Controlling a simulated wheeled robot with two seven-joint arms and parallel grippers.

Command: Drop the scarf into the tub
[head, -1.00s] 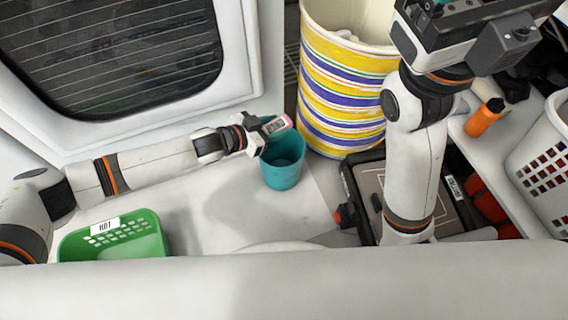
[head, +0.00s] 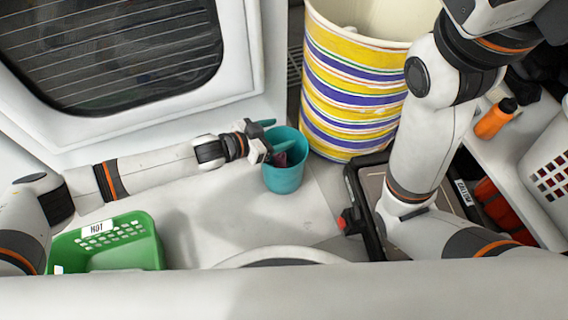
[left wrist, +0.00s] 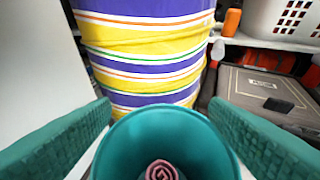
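The teal tub (head: 285,178) stands upright on the white surface, left of the striped bin. In the left wrist view its rim (left wrist: 170,112) fills the lower middle. The rolled pink scarf (left wrist: 162,170) shows inside the tub, its spiral end up; in the head view it looks dark red (head: 281,159) within the rim. How deep it sits is partly hidden. My left gripper (head: 274,135) is open above the tub, its teal fingers spread apart with nothing between them. My right arm rises at the right; its fingers are outside the picture.
The yellow, white and purple striped bin (head: 350,100) stands close behind and right of the tub. A green basket (head: 140,248) labelled HOT is at lower left. A dark flat case (head: 360,190), an orange bottle (head: 495,118) and a white basket (head: 550,165) are at the right.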

